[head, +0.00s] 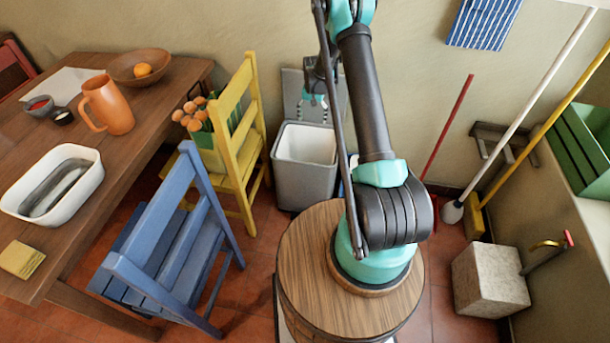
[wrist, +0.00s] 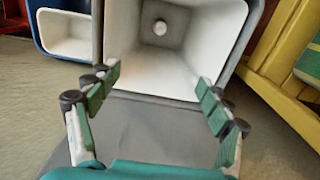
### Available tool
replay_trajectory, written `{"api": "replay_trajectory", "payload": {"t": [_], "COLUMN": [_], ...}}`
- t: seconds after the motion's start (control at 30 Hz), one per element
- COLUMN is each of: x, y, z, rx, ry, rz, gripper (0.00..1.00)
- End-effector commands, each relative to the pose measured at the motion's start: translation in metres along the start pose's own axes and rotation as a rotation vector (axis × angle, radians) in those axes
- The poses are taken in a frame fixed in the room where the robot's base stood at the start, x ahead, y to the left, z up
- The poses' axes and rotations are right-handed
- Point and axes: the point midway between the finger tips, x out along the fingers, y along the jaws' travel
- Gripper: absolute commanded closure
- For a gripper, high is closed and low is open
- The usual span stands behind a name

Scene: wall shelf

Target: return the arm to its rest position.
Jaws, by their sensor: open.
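My arm rises from the round wooden top of my base and bends over toward the wall. My gripper (head: 313,101) hangs above the back of the grey bin (head: 302,185), in front of its raised lid (head: 292,92). In the wrist view my gripper (wrist: 158,88) has its green-padded fingers spread wide with nothing between them. Beyond them is the open bin with its pale inside (wrist: 205,45).
A yellow chair (head: 245,150) and a blue chair (head: 170,235) stand left of the bin, by a wooden table (head: 150,90). A red-handled stick (head: 455,120), a broom and a mop lean at the right. A stone block (head: 490,280) stands on the floor.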

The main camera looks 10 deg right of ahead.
Motion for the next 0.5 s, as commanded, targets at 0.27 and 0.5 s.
{"api": "replay_trajectory", "payload": {"t": [0.27,0.5], "x": [-0.0136,-0.0135], "y": [0.0001,0.0001], "z": [0.0002,0.0002], "rx": [0.0,0.0], "ry": [0.0,0.0], "rz": [0.0,0.0], "gripper": [0.21,0.21]}}
